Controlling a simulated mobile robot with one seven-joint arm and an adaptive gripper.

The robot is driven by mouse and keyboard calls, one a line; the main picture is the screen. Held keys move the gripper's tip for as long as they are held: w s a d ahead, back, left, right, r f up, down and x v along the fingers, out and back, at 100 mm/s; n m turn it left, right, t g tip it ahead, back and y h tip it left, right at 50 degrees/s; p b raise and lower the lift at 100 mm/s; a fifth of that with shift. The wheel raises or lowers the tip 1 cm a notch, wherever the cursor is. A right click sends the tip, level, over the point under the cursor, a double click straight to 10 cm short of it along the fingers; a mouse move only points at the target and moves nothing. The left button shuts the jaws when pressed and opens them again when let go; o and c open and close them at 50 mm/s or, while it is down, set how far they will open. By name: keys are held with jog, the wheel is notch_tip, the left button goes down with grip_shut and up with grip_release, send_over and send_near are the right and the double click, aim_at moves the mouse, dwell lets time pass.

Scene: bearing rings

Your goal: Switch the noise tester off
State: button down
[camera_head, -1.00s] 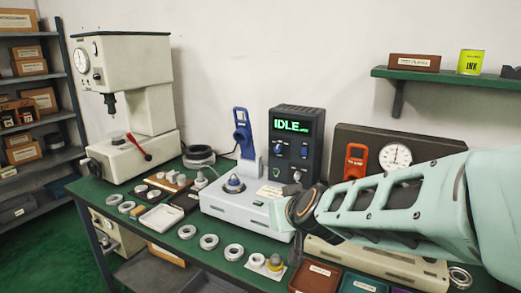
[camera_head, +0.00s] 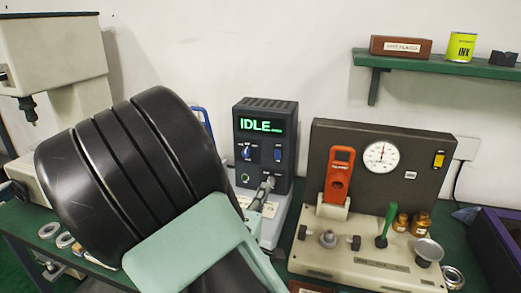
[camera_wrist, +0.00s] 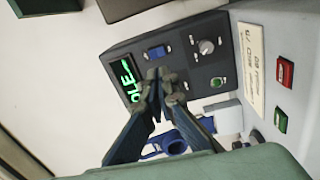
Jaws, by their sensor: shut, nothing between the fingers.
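The noise tester (camera_head: 265,112) is a dark upright box with a lit green IDLE display (camera_head: 259,125). In the wrist view the tester (camera_wrist: 185,50) lies turned, with a blue switch (camera_wrist: 157,53), a grey knob (camera_wrist: 207,46) and a green button (camera_wrist: 218,82). My gripper (camera_wrist: 159,78) is shut and empty, its tips in front of the panel beside the display. Contact cannot be told.
The pale tester base carries a red button (camera_wrist: 285,70) and a green button (camera_wrist: 280,120) in the wrist view.

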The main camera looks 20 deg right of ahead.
aim_at(279, 152)
jog(key=shift+a+r+n, duration=0.1)
jog(key=shift+r+n, duration=0.3)
jog(key=x, duration=1.4)
jog(key=shift+r, duration=0.3)
